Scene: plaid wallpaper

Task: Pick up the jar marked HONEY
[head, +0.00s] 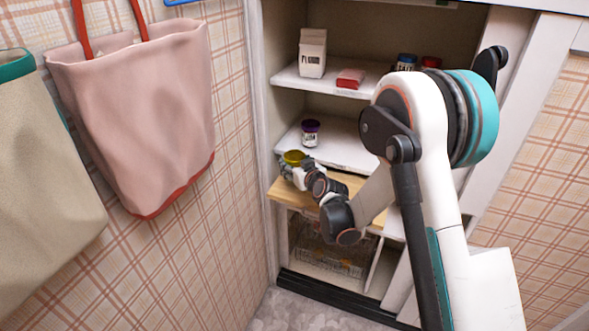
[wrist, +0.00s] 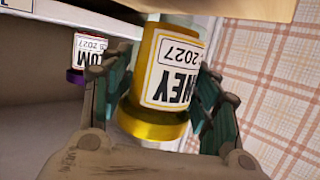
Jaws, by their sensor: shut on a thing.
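The honey jar (wrist: 153,118) is yellow with a gold lid and a white label; the letters "NEY" and "2027" show upside down in the wrist view. My gripper (wrist: 160,100) has its teal fingers on both sides of the jar and is shut on it. In the head view the yellow lid of the jar (head: 294,157) shows at the left of the cupboard, in my gripper (head: 296,168), near the wooden board. I cannot tell whether the jar's base touches a surface.
A purple-lidded jar (head: 310,132) stands on the shelf just behind; it also shows in the wrist view (wrist: 88,52). A flour carton (head: 312,52), a red packet (head: 351,78) and two jars (head: 406,62) stand on the upper shelf. The wooden board (head: 345,190) lies below. Bags (head: 140,110) hang left.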

